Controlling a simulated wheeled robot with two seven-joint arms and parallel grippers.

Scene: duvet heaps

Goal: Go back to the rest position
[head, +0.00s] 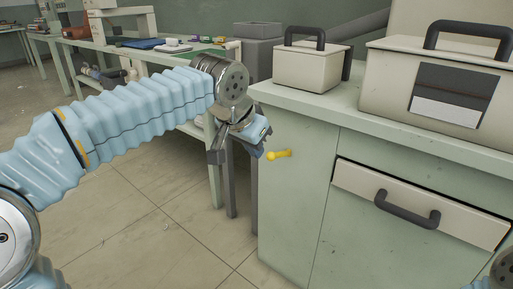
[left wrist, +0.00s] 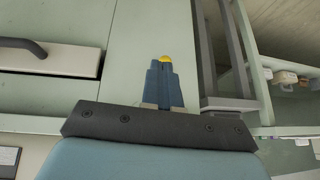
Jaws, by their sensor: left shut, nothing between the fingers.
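My left arm reaches in from the left in the head view. My left gripper (head: 264,141) hangs beside the corner of the pale green cabinet (head: 296,185). Its blue fingers are shut with nothing between them; they also show closed together in the left wrist view (left wrist: 165,80). A small yellow peg-like piece (head: 279,154) shows at the cabinet front just beyond the fingertips, and its yellow end also shows past them in the left wrist view (left wrist: 166,58). Whether the fingers touch it I cannot tell. My right gripper is not in view; only a bit of my right arm shows at the bottom right corner.
The cabinet has a cream drawer (head: 355,187) with a dark handle (head: 407,210); a dark gap shows along its top. Two cream boxes with dark handles, a small one (head: 308,68) and a large one (head: 385,90), stand on top. A long workbench (head: 140,51) stands behind. Tiled floor at left is clear.

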